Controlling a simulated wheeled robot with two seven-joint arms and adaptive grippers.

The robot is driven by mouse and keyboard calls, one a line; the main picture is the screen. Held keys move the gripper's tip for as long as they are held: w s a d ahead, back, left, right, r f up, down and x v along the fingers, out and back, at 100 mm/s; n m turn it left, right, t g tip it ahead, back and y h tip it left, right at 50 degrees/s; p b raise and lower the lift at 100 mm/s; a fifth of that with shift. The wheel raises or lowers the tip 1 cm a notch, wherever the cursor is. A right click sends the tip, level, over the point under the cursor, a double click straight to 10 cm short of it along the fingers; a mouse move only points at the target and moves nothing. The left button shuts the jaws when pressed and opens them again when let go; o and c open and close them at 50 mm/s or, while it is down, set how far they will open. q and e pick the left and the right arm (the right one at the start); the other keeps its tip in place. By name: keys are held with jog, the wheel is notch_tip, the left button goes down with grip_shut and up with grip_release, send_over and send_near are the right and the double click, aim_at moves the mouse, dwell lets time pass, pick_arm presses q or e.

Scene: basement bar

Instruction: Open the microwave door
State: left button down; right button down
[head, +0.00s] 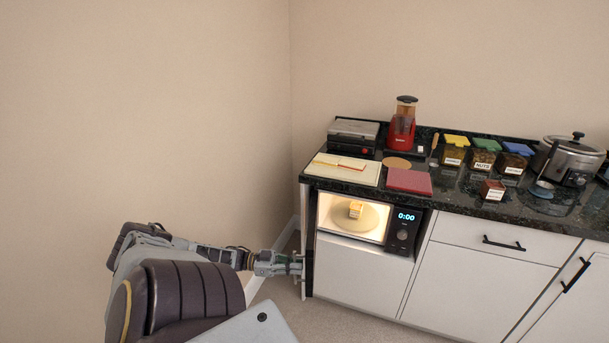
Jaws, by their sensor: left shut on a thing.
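The microwave (405,230) sits in a niche under the counter, with a clock display reading 0:00. Its cavity is lit and faces me uncovered, showing a pale turntable (372,222) with a small yellowish item (355,209) on it. The microwave door (310,240) seems to stand swung out at the left side, seen nearly edge-on as a dark narrow strip. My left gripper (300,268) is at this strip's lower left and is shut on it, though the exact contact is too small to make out. My right gripper is out of view.
White cabinets (490,270) stand below. Floor left of the cabinets is clear up to the wall.

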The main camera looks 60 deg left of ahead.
pick_arm(q)
jog(key=shift+v, duration=1.45)
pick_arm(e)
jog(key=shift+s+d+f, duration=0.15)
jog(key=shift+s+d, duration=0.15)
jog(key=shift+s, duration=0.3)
pick_arm(q)
jog(key=shift+w+a, duration=0.1)
jog(key=shift+a, duration=0.05)
jog(key=c, duration=1.5)
grip_release()
jog(key=shift+c, duration=0.2)
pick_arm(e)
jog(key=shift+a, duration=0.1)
pick_arm(q)
jog(key=v, duration=1.2)
jog(key=shift+f, duration=0.1)
